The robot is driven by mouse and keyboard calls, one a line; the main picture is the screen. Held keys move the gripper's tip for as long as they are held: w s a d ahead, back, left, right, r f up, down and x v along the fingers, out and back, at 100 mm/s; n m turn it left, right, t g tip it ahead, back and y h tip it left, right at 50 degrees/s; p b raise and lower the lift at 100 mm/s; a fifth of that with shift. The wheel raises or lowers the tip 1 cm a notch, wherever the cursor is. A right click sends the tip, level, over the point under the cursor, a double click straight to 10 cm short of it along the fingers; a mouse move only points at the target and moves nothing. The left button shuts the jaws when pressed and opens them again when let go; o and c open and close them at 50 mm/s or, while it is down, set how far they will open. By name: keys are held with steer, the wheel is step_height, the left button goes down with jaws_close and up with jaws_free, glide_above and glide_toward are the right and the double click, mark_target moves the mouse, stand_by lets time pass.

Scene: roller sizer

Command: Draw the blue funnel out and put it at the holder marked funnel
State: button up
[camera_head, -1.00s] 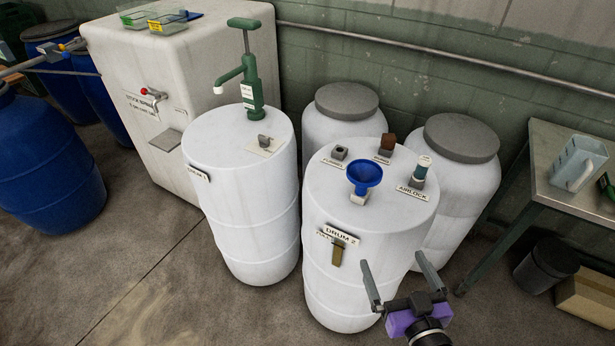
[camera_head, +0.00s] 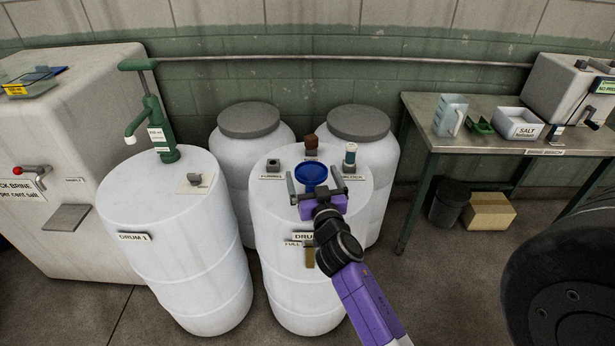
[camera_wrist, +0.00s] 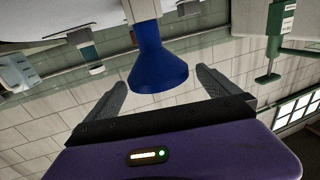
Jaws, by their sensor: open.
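The blue funnel (camera_head: 311,173) stands upright on the top of the white drum marked DRUM 2 (camera_head: 270,215). In the wrist view the funnel (camera_wrist: 158,68) appears upside down, its wide mouth between the lines of the two fingers. My gripper (camera_head: 314,178) is open at the near side of the funnel, one finger to each side; it also shows open in the wrist view (camera_wrist: 160,80). I cannot tell whether a finger touches it. The holder marked funnel (camera_head: 273,164) is a small grey block at the drum top's back left, with its label in front. The funnel's lower part is hidden in the head view.
A brown-topped item (camera_head: 311,144) and the airlock (camera_head: 350,154) stand behind the funnel on the drum top. DRUM 1 (camera_head: 180,220) with a green pump (camera_head: 155,120) is at left. Two grey-lidded drums stand behind. A bench (camera_head: 470,145) is at right.

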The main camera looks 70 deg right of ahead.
mark_target(309, 166)
steer(key=p+x, duration=0.1)
steer(key=x, duration=0.4)
steer(key=shift+f+p, duration=0.1)
steer(key=shift+p, duration=0.2)
steer(key=c, duration=1.4)
steer(key=shift+c, duration=0.2)
step_height(309, 166, up, 20)
steer(key=p, duration=0.5)
steer(key=shift+p, duration=0.3)
